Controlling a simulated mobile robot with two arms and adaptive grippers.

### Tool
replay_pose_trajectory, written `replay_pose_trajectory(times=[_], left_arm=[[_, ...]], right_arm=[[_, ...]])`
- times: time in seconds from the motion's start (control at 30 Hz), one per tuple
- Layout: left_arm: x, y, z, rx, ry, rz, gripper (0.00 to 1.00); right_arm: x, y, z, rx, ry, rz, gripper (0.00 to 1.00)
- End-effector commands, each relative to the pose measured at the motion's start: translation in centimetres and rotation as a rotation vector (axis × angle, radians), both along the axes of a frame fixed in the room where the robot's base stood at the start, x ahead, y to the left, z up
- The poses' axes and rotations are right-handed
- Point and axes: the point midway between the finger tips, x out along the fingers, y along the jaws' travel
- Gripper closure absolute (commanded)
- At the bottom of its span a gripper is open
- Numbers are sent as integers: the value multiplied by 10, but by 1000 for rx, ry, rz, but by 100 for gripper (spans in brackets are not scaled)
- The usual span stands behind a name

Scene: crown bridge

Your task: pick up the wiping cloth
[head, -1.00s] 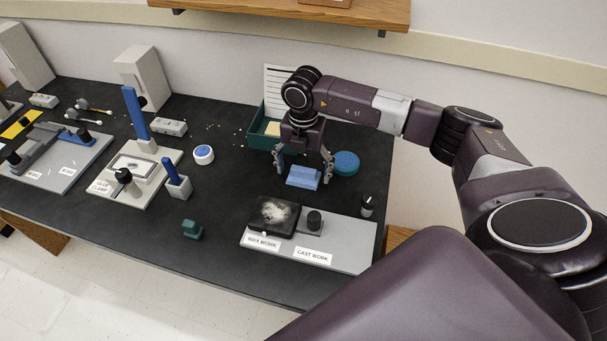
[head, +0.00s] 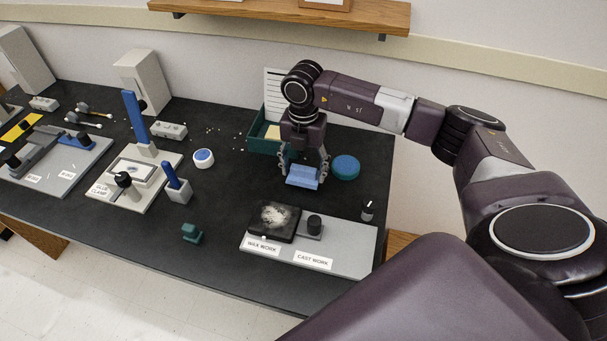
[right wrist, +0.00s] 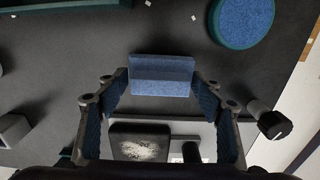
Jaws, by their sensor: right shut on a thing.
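The wiping cloth (head: 303,177) is a folded light-blue block on the black bench. In the right wrist view it (right wrist: 161,75) sits at the finger ends. My right gripper (head: 304,182) points down over it, with one finger at each side, shut on the cloth. In the right wrist view the fingers (right wrist: 160,88) flank the cloth. I cannot tell whether the cloth is clear of the bench top. My left gripper is not in view.
A round blue pad (head: 346,167) lies just right of the cloth. A green bin (head: 262,146) stands behind. In front is a grey board (head: 340,243) with a dark, white-smeared tray (head: 275,221) and a black knob (head: 314,225). A small black-topped cylinder (head: 367,210) stands to the right.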

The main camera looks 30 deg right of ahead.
Motion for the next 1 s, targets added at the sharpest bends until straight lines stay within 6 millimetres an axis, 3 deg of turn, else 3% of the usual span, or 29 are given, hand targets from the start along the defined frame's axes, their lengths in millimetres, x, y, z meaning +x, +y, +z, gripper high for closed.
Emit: replay_pose_trajectory(times=[0.17,0.4,0.6,0.8,1.0], left_arm=[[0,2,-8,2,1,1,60],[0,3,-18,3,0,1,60],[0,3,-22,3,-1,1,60],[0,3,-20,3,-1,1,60],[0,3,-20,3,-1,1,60]], right_arm=[[2,0,40,1,-10,2,64],[2,0,112,1,-10,1,64],[1,0,156,0,-8,1,64],[1,0,177,0,-4,0,64],[0,0,181,0,-3,0,64]])
